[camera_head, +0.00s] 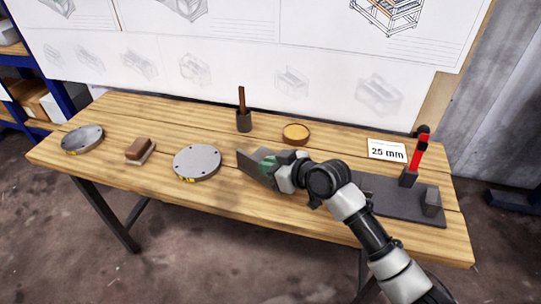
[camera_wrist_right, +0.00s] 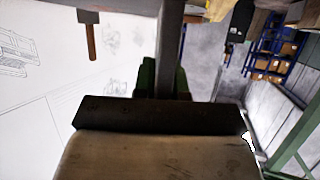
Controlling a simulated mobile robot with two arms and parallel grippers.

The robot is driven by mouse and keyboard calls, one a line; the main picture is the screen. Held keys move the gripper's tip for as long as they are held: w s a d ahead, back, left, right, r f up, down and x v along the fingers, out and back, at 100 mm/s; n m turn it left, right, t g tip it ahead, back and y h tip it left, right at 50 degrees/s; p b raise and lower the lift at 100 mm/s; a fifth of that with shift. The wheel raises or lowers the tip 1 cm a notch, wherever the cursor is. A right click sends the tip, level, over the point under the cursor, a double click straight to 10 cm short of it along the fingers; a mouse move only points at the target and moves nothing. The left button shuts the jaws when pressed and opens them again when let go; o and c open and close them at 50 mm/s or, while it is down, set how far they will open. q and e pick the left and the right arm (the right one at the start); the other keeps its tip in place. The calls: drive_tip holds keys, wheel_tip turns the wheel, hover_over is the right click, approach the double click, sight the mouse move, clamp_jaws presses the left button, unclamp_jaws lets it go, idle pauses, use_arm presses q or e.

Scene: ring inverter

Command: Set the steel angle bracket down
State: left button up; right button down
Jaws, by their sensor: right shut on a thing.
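The steel angle bracket (camera_head: 250,165) is a dark grey plate in the head view, just right of the round flange on the bench. My right gripper (camera_head: 270,168), with green fingers, is shut on it. The green fingers (camera_wrist_right: 163,80) show behind that edge. I cannot tell whether the bracket touches the bench. My left gripper is not in view.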

sight(255, 174)
drive_tip(key=shift+w+f, duration=0.1)
drive_tip(key=shift+f, duration=0.05)
drive_tip(key=shift+f+b, duration=0.3)
drive_tip(key=shift+f, duration=1.1)
drive_tip(key=c, duration=1.6)
unclamp_jaws()
drive_tip(key=shift+f, duration=0.5)
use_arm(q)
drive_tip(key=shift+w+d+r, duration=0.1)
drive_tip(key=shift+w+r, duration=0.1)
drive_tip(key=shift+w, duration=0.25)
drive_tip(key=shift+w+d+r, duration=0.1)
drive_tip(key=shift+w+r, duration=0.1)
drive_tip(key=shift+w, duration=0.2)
use_arm(e)
drive_tip(key=o, duration=0.4)
drive_tip(key=shift+s+r, duration=0.1)
drive_tip(key=shift+s, duration=0.1)
drive_tip(key=shift+o, duration=0.2)
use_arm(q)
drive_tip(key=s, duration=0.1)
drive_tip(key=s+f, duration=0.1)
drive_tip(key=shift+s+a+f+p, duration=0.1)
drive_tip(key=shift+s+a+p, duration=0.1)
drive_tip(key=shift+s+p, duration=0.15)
use_arm(e)
drive_tip(key=v, duration=1.2)
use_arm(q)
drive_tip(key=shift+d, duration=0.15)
